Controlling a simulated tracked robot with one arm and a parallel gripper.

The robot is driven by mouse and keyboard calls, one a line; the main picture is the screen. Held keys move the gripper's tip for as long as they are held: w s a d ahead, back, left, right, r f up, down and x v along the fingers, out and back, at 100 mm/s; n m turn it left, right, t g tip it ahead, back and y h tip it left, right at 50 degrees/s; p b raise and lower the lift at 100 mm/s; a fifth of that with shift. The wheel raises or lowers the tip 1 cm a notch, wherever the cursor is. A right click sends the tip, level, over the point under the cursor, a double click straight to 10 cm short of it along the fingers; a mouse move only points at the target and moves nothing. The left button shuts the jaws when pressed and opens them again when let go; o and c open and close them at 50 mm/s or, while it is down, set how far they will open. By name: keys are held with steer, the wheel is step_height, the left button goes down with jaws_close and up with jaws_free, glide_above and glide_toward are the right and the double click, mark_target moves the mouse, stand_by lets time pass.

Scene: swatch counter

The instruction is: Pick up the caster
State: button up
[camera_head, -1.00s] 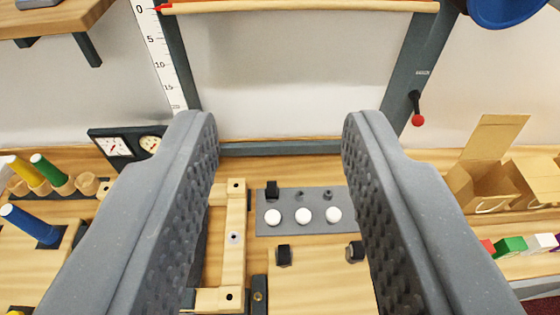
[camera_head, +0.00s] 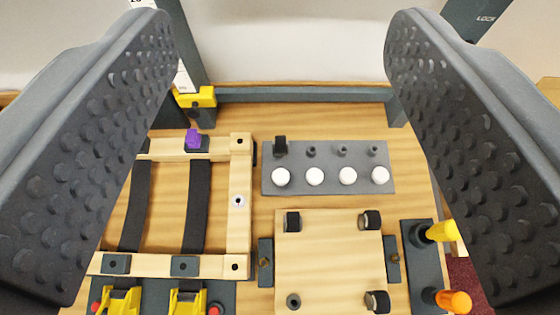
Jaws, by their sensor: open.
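A small black caster (camera_head: 280,145) stands at the back left of a grey plate (camera_head: 330,160), in line with several dark round sockets. Other black casters sit on a square wooden board (camera_head: 330,255) in front: at its back left (camera_head: 292,221), back right (camera_head: 371,220) and front right (camera_head: 377,301). Its front left corner shows a dark round socket (camera_head: 293,301). My gripper (camera_head: 280,45) is open and empty, its studded fingers wide apart at the left and right of the view. The caster on the plate shows between the fingers, apart from both.
Several white round caps (camera_head: 315,177) line the grey plate's front. A wooden frame with black straps (camera_head: 196,205) lies left, with yellow clamps (camera_head: 122,300) before it. A rack with yellow and orange handles (camera_head: 425,260) stands right. A dark rail (camera_head: 300,95) crosses behind.

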steer(key=w+d+f+g, duration=0.1)
steer(key=w+f+g, duration=0.2)
steer(key=w+f, duration=0.45)
steer(key=g+p, duration=0.2)
steer(key=g, duration=0.7)
glide_above(281, 141)
steer(key=s, duration=0.2)
step_height(281, 141, down, 29)
steer(key=f, duration=0.3)
steer(key=w+f, duration=0.1)
steer(key=f, duration=0.5)
steer(key=shift+w+a, duration=0.1)
steer(key=shift+w, duration=0.15)
steer(key=shift+w+f+b, duration=0.25)
steer(key=shift+f, duration=1)
steer(key=shift+w+f+b, duration=0.2)
steer(key=shift+f+b, duration=0.05)
steer(key=shift+f, duration=1)
steer(key=c, duration=1)
